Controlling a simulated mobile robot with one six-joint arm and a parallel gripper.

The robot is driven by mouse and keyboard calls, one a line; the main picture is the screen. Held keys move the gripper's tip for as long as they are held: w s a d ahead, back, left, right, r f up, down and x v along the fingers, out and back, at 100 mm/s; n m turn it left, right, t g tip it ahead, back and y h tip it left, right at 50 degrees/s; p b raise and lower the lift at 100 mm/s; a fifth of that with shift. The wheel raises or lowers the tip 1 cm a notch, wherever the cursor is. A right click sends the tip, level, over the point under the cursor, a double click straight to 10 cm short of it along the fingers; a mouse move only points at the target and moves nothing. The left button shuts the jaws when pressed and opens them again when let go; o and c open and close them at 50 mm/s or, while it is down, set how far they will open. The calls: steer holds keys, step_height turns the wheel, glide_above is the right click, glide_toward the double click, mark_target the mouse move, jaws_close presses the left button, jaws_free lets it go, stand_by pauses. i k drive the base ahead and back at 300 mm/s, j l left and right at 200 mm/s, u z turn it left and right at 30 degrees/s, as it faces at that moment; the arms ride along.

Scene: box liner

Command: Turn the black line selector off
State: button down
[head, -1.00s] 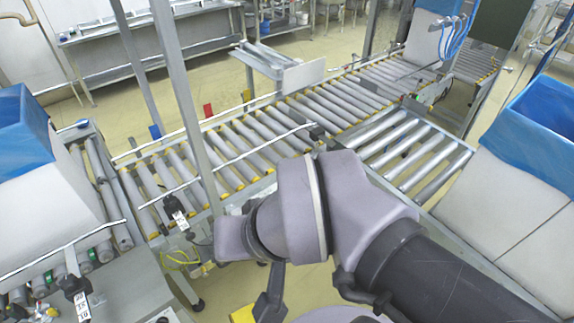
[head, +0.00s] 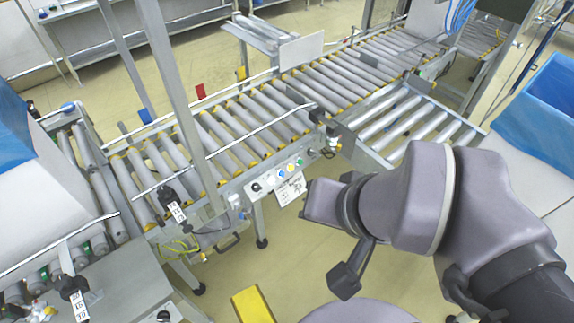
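A small control panel (head: 276,178) is fixed to the near side frame of the roller conveyor, in the middle of the head view. It carries a black rotary selector (head: 255,187) at its left end and coloured buttons to the right. The selector's exact pointer position is too small to read. A white label hangs below the panel. My arm's wrist is to the right of the panel, apart from it. A black part at its end, which looks like my gripper (head: 346,278), hangs below the wrist, away from the selector. Its fingers cannot be made out.
Another black knob (head: 163,316) shows at the bottom left edge. A grey post (head: 168,85) stands left of the panel. A box with blue liner (head: 42,190) is at left, another (head: 540,115) at right. A yellow block (head: 252,305) is below.

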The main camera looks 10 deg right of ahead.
mark_target(256, 188)
steer(key=i+j, duration=0.1)
steer(key=i, duration=0.3)
steer(key=i+j+z, duration=0.15)
steer(key=i, duration=0.3)
